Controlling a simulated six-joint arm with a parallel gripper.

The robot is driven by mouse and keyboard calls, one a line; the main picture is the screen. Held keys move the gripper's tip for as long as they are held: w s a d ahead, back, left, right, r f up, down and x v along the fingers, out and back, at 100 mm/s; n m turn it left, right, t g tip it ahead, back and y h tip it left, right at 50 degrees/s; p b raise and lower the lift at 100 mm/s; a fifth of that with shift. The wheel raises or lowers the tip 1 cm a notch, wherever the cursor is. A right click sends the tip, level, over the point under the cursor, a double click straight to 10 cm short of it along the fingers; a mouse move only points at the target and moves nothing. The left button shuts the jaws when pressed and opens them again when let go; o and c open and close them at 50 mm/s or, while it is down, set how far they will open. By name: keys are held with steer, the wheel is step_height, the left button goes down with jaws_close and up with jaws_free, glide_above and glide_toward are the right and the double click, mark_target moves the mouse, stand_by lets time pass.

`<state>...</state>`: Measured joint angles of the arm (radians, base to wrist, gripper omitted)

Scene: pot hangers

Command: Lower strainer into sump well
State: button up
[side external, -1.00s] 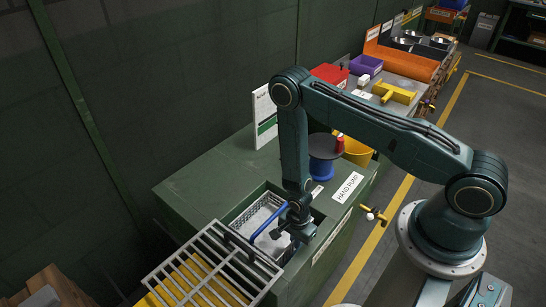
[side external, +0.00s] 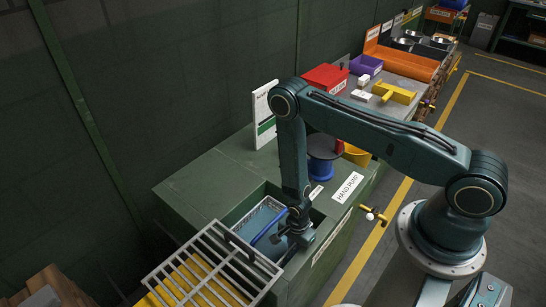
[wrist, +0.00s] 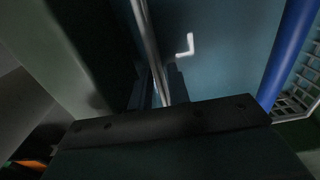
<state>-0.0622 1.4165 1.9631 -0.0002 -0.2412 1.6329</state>
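The strainer is a wire-mesh basket (side external: 279,205) low inside the sump well (side external: 230,219), a rectangular opening in the green bench. Teal liquid covers most of its inside, with a strip of mesh above it. The strainer's mesh (wrist: 298,95) also shows at the right of the wrist view, beside a blue bar (wrist: 288,50). My gripper (side external: 294,238) points down at the well's near right side. In the wrist view, its dark fingers (wrist: 164,88) close around a thin metal rod (wrist: 153,50) that seems part of the strainer. The exact contact is partly hidden by shadow.
A grey grate (side external: 211,265) over yellow bars adjoins the well at the front left. A small tap (side external: 373,214) sticks out at the right.

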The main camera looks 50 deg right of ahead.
steer(key=shift+o, duration=0.7)
step_height(320, 180, up, 14)
stand_by(0.8)
